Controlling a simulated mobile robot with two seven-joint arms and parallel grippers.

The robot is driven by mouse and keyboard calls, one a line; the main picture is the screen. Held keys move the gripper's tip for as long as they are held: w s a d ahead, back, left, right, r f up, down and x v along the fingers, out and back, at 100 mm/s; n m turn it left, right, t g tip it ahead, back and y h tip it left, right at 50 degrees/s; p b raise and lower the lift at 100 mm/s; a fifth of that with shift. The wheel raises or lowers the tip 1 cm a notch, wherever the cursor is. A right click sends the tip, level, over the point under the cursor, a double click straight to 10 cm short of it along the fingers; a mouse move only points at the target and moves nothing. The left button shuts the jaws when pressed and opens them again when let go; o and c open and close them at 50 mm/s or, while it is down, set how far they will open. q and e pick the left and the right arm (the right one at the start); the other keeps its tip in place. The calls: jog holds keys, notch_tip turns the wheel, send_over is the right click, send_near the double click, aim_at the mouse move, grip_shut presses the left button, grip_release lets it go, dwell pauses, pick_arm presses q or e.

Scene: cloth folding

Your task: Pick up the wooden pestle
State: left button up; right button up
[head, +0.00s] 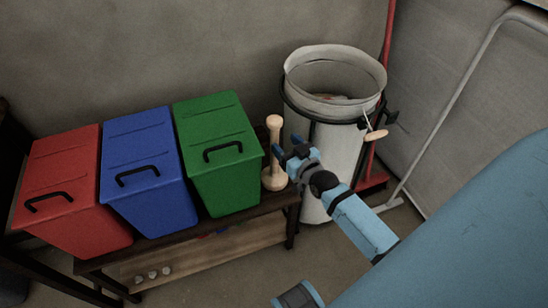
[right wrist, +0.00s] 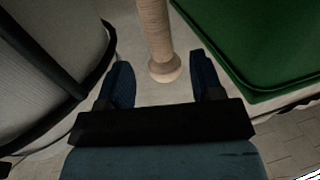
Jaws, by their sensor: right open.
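The pale wooden pestle (head: 273,150) stands upright at the right end of the dark shelf, just right of the green bin. My right gripper (head: 287,150) is beside the pestle and overlaps its right side in the head view. The right gripper (right wrist: 163,67) is open and empty, and I see no contact with the pestle. My left gripper does not show clearly in either view.
Green (head: 217,150), blue (head: 149,170) and red (head: 74,190) lidded bins stand in a row on the shelf (head: 195,241). A tall grey bin (head: 335,150) with a black ring stands right of the pestle. The pestle's gap between green and grey bins is narrow.

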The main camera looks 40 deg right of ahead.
aim_at(277, 135)
jog(key=w, duration=0.2)
jog(key=w+b, duration=0.1)
jog(key=w, duration=0.2)
jog(key=shift+w+r, duration=0.2)
jog(key=shift+w, duration=0.4)
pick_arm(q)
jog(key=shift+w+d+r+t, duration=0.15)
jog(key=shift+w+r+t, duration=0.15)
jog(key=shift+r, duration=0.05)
pick_arm(e)
jog(key=shift+r, duration=0.1)
jog(key=shift+c, duration=0.3)
jog(key=c, duration=0.9)
